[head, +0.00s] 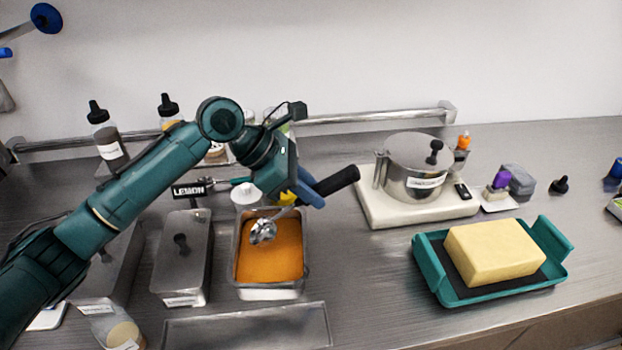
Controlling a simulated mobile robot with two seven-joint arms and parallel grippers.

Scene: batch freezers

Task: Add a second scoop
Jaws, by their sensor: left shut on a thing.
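My left gripper (300,192) is shut on an ice cream scoop, whose black handle (337,181) sticks out to the right. The scoop's metal bowl (263,231) hangs at or just above the orange contents (275,262) of an open metal pan (240,278). I cannot tell whether the bowl touches them or holds anything. A lidded pot (415,165) stands on a white scale (385,212) to the right. My right gripper is not in view.
Lidded metal pans (181,262) stand left of the open pan, by a LEMON sign (188,190). An empty shallow tray (250,328) lies in front. A teal tray (425,272) with a yellow block (494,252) sits at right. Bottles (105,138) stand behind.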

